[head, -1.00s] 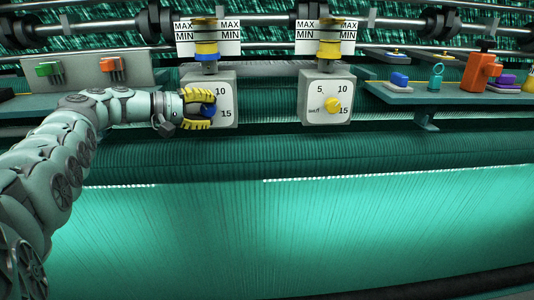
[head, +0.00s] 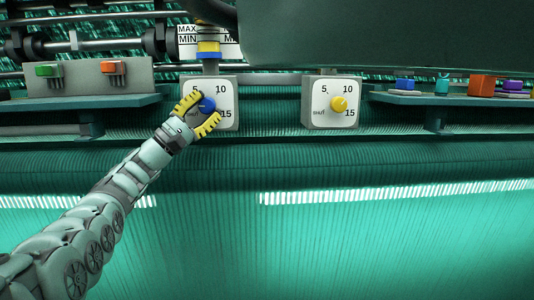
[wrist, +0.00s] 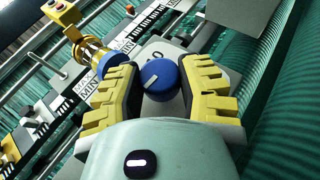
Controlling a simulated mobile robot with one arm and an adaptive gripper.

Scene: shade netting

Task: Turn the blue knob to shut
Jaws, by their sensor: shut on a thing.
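The blue knob (head: 208,104) sits on the left white dial box (head: 228,88), whose 5, 10 and 15 marks show. My gripper (head: 207,108) comes from the lower left, with one yellow finger at the knob's upper left and the other at its lower right. In the wrist view the blue knob (wrist: 158,80) lies between the two yellow fingers of my gripper (wrist: 163,82), which is shut on it. A white pointer line shows on its face there. The shut mark on this dial is hidden behind my gripper, so I cannot tell the exact setting.
A similar dial box (head: 318,90) with a yellow knob (head: 339,104) stands to the right. Shelves with a green switch (head: 48,69), an orange switch (head: 114,66) and an orange block (head: 481,85) flank them. A large dark shape (head: 390,35) hides the upper right. Green netting (head: 330,240) spreads below.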

